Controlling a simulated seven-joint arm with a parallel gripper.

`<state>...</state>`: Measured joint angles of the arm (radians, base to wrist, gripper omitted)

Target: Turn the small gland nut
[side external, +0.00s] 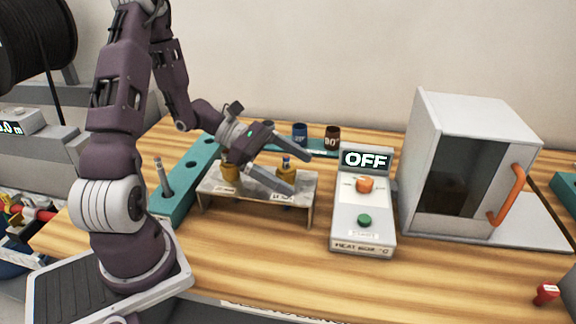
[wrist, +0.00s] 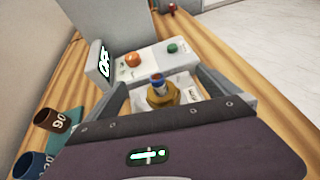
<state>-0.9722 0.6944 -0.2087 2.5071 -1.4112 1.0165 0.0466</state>
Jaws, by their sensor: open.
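Two brass gland fittings stand on a low metal bracket (side external: 255,192) in the side view. The left brass fitting (side external: 230,173) is partly behind my gripper's lower parts. The right brass fitting (side external: 286,172) has a blue-banded top. My gripper (side external: 299,170) is open, with its fingers spread around the right fitting. In the wrist view, the right fitting (wrist: 161,96) stands upright between the open fingers (wrist: 163,80), with a gap on each side. I cannot tell from size alone which fitting is the small gland nut.
A heat box control (side external: 363,205) reading OFF stands right of the bracket. A white oven-like box (side external: 465,165) with an orange handle is further right. A blue cup (side external: 300,134) and a brown cup (side external: 332,138) stand behind. A teal rail (side external: 187,180) with a peg is at left.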

